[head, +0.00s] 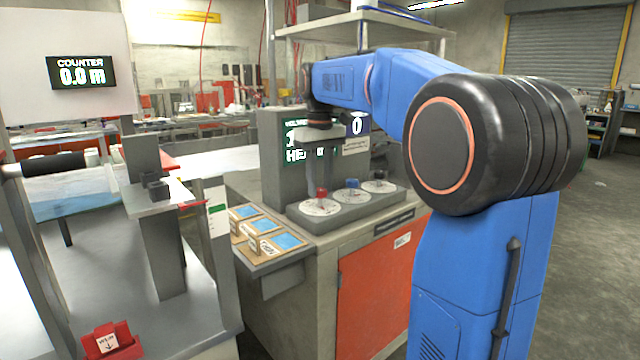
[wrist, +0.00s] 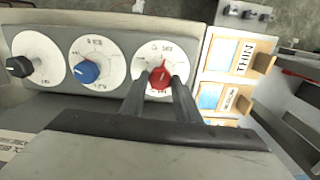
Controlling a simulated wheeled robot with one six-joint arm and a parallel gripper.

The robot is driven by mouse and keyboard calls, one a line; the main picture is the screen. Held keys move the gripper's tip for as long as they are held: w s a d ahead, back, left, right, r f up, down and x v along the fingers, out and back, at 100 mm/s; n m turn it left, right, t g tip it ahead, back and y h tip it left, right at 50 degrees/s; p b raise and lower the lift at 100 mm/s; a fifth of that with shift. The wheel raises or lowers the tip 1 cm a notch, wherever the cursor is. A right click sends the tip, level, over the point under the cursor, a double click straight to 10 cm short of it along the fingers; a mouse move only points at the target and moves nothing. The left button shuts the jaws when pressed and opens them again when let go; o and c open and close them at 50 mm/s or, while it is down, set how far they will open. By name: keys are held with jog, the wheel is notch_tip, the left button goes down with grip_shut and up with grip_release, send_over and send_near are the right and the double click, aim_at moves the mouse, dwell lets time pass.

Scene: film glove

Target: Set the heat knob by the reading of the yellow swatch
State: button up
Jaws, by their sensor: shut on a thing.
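Three knobs on white dials stand on the grey panel: a red knob (head: 321,193), a blue knob (head: 352,184) and a black knob (head: 379,175). In the wrist view the red knob (wrist: 159,76) sits between the two fingers of my gripper (wrist: 160,82), which is shut on it. The blue knob (wrist: 86,71) and black knob (wrist: 19,67) are to its left there. I cannot read which dial is heat. Framed swatches with blue faces, such as the front one (head: 288,241), lie on a side shelf; I make out no yellow swatch.
A screen (head: 296,156) behind the knobs is partly hidden by my arm. A counter display (head: 82,72) reads 0.0 m. A red holder (head: 112,342) is at the lower left. In the wrist view, a swatch card (wrist: 236,55) reads THIN.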

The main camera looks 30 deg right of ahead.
aim_at(320, 189)
jog(key=m, duration=0.4)
jog(key=shift+m, duration=2.3)
jog(key=o, duration=1)
jog(key=shift+o, duration=0.2)
jog(key=shift+r, duration=0.1)
notch_tip(320, 189, up, 17)
jog(key=shift+r, duration=0.15)
